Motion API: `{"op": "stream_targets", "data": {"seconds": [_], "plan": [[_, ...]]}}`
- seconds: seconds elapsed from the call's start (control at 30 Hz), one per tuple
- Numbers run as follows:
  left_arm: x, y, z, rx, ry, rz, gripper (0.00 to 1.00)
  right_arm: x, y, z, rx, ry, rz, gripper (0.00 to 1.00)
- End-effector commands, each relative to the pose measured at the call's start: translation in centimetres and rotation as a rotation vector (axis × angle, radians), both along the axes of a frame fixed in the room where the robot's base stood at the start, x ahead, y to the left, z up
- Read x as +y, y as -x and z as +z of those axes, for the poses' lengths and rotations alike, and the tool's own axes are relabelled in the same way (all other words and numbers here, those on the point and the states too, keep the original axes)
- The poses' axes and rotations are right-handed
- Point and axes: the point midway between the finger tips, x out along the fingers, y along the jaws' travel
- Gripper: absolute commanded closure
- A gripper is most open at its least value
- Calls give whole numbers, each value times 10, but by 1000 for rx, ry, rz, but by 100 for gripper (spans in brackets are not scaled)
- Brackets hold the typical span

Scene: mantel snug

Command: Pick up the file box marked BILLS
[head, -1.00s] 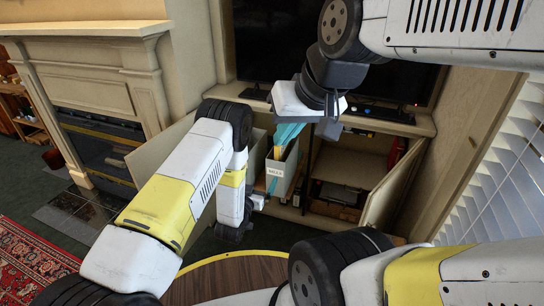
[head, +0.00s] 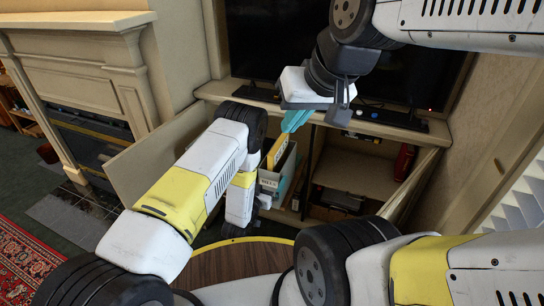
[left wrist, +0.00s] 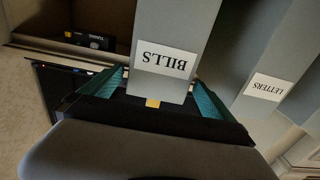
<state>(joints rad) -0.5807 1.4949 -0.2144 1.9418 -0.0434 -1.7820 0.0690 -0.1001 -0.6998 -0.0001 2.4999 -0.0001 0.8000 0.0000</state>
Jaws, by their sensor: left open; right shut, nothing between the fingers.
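The file box marked BILLS is grey with a white label. In the head view the box (head: 289,163) stands in the open cabinet, with yellow folders in its top, partly hidden by my left arm. In the left wrist view the BILLS box (left wrist: 175,40) is upside down in the picture, between the teal fingers of my left gripper (left wrist: 158,98). That gripper is open, one finger on each side; I cannot tell whether they touch it. In the head view my left gripper (head: 281,189) is mostly hidden. My right gripper (head: 296,120) is shut and empty above the box.
A grey box marked LETTERS (left wrist: 285,65) stands close beside the BILLS box in the left wrist view. The cabinet's open doors (head: 152,158) flank its opening. A television (head: 270,40) stands above. A red cylinder (head: 404,162) is in the right compartment. A round wooden surface (head: 225,265) lies in front.

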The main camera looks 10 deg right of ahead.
Motion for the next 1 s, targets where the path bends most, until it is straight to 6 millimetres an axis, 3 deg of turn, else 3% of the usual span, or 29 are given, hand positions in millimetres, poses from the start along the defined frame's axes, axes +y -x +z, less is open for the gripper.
{"op": "stream_targets", "data": {"seconds": [0.17, 0.63, 0.97, 1.0], "plan": [[-6, -8, 1, -2, 2, -1, 0, 0, 0, 0, 0, 0, 0, 100], [-41, -58, 4, -1, 0, -1, 0, 0, 0, 0, 0, 0, 0, 100], [-45, -64, 4, 1, -1, 0, 0, 0, 0, 0, 0, 0, 0, 100], [-45, -64, 4, 1, -1, 0, 8, 0, 0, 0, 0, 0, 0, 100]]}}
